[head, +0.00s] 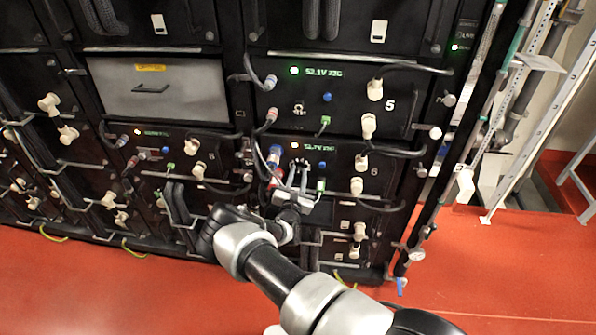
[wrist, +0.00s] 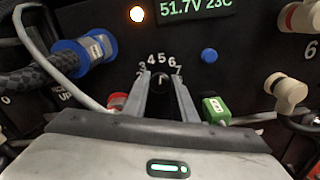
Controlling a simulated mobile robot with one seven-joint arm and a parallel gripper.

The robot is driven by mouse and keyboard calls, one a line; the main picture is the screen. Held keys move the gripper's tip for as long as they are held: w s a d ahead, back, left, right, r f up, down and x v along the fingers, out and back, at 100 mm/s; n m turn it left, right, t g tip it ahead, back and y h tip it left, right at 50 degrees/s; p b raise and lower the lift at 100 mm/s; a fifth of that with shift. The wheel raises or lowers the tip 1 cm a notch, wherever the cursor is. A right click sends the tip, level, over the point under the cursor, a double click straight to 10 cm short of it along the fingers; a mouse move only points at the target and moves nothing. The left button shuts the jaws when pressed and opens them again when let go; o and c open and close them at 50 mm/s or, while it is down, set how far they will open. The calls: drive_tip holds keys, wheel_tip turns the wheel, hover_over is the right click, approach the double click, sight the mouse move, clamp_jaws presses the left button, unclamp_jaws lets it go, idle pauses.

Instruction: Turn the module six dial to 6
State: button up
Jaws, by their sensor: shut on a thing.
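Module six (head: 338,170), a black panel marked 6, is in the right-hand rack column in the head view. Its dial (wrist: 160,77) is a small dark knob below a white number arc in the wrist view; 3, 4, 5, 6 and 7 show at least partly. My gripper (wrist: 160,83) has one finger on each side of the dial and is shut on it. It also shows at the panel in the head view (head: 299,170). The fingers hide the dial's sides, and I cannot tell which number its pointer marks.
A blue-collared cable plug (wrist: 85,53) is left of the fingers, with a red part (wrist: 117,101) below it. A green connector (wrist: 216,109) and blue button (wrist: 209,55) are to the right. An orange light (wrist: 137,14) is lit. Red floor (head: 120,290) is open in front.

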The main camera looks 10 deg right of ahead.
drive_tip(key=m+p, duration=0.1)
drive_tip(key=m, duration=0.4)
drive_tip(key=shift+f+m+p, duration=0.15)
drive_tip(key=shift+m+p, duration=0.25)
idle(0.4)
drive_tip(key=o, duration=1)
drive_tip(key=v, duration=1.7)
drive_tip(key=shift+s, duration=0.25)
